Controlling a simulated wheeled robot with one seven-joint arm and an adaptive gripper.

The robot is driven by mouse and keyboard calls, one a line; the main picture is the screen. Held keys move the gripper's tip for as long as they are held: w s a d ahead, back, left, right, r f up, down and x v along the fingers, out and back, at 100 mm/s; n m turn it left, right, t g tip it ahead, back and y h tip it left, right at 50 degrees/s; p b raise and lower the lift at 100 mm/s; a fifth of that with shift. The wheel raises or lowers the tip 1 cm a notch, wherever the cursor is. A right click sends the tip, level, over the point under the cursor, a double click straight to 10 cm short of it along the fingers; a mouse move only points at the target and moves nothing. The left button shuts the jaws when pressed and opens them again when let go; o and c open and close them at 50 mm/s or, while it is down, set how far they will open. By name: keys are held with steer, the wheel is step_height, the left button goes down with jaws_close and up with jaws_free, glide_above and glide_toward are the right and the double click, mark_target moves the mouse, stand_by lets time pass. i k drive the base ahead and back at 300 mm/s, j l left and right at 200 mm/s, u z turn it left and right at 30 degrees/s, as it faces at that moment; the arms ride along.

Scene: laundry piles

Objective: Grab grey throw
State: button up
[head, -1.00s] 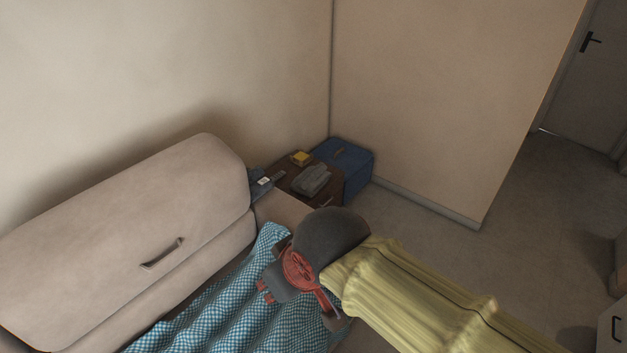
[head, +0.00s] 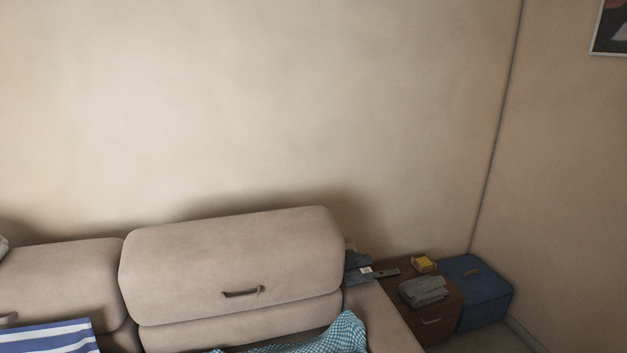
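A grey folded cloth (head: 424,290), which may be the grey throw, lies on the brown side table (head: 446,318) to the right of the sofa. A greyish thing is cut off at the far left edge, and I cannot tell what it is. My gripper is not in view.
The beige sofa (head: 230,260) runs along the wall. A teal checked cloth (head: 345,332) and a blue-and-white striped cloth (head: 48,338) lie on it. A remote (head: 388,273) and a yellow item (head: 424,263) share the side table. A blue box (head: 484,290) stands in the corner.

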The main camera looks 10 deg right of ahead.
mark_target(419, 291)
steer(key=l+u, duration=0.15)
steer(key=l, duration=0.35)
steer(key=l+u, duration=0.15)
steer(key=l, duration=0.4)
steer(key=l+u, duration=0.15)
steer(key=l, duration=0.35)
steer(key=k+l+u, duration=0.15)
steer(key=l, duration=0.35)
steer(key=l+u, duration=0.15)
steer(key=l, duration=0.35)
steer(key=k+l+u, duration=0.15)
steer(key=l, duration=0.35)
steer(key=i+l+u, duration=0.2)
steer(key=l+u, duration=0.25)
steer(key=l, duration=0.8)
steer(key=l+u, duration=0.4)
steer(key=l, duration=0.85)
steer(key=i+l+u, duration=0.1)
steer(key=l, duration=0.65)
steer(key=i+l+u, duration=0.1)
steer(key=l, duration=0.65)
